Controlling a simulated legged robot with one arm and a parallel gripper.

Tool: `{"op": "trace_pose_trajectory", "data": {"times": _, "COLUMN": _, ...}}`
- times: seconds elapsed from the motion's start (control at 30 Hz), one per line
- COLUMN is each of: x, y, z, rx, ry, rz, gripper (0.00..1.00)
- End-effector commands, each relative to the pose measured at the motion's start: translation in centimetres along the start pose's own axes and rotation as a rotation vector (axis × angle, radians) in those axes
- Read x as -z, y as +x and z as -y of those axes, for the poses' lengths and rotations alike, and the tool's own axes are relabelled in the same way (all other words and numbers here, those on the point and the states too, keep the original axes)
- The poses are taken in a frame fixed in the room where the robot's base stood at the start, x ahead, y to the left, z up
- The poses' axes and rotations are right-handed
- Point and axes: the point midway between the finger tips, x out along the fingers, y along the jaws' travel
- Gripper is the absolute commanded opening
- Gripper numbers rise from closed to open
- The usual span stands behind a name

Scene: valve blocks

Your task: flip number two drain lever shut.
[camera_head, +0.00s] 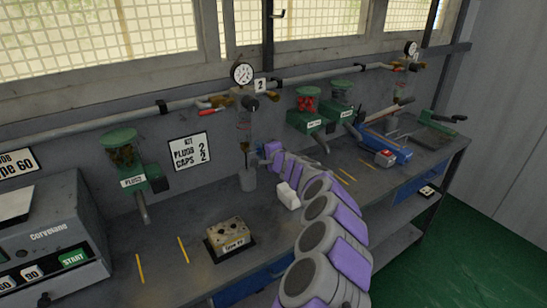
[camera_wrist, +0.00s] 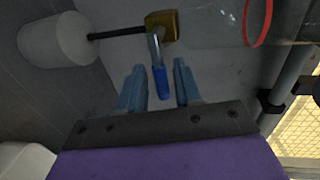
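In the wrist view, a brass drain valve (camera_wrist: 163,24) has a metal lever with a blue grip (camera_wrist: 160,80). The lever points from the valve toward my gripper. My gripper (camera_wrist: 159,72) is open, with one blue finger on each side of the blue grip and gaps visible on both sides. A dark stem runs from the valve toward a pale cylindrical cup (camera_wrist: 54,40). In the head view, the number 2 plate (camera_head: 260,85) is beside a round gauge (camera_head: 242,74), above a clear bowl (camera_head: 243,124). My gripper (camera_head: 262,151) is just right of the drain; the lever is too small to make out there.
The cup (camera_head: 248,181) stands on the bench below the drain. A white block (camera_head: 288,196) lies near my arm. A green plugs dispenser (camera_head: 122,160) is on the left, and other green dispensers (camera_head: 308,118) are on the right. A tan block (camera_head: 229,236) sits in front.

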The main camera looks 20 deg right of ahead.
Motion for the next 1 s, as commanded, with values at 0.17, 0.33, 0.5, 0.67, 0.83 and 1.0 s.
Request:
{"op": "trace_pose_trajectory", "data": {"times": 0.17, "x": 0.2, "y": -1.3, "z": 0.0, "rx": 0.001, "ry": 0.006, "rz": -0.004, "gripper": 0.34}}
{"op": "trace_pose_trajectory", "data": {"times": 0.33, "x": -0.2, "y": -2.7, "z": 0.2, "rx": 0.004, "ry": 0.004, "rz": 0.004, "gripper": 0.34}}
{"op": "trace_pose_trajectory", "data": {"times": 0.5, "x": 0.1, "y": -4.4, "z": 0.1, "rx": 0.003, "ry": 0.005, "rz": -0.001, "gripper": 0.34}}
{"op": "trace_pose_trajectory", "data": {"times": 0.67, "x": 0.0, "y": -6.1, "z": 0.1, "rx": 0.003, "ry": 0.004, "rz": 0.002, "gripper": 0.34}}
{"op": "trace_pose_trajectory", "data": {"times": 0.83, "x": 0.0, "y": -8.1, "z": 0.1, "rx": 0.002, "ry": 0.003, "rz": 0.002, "gripper": 0.34}}
{"op": "trace_pose_trajectory", "data": {"times": 1.0, "x": 0.1, "y": -10.2, "z": 0.0, "rx": 0.001, "ry": 0.004, "rz": 0.000, "gripper": 0.34}}
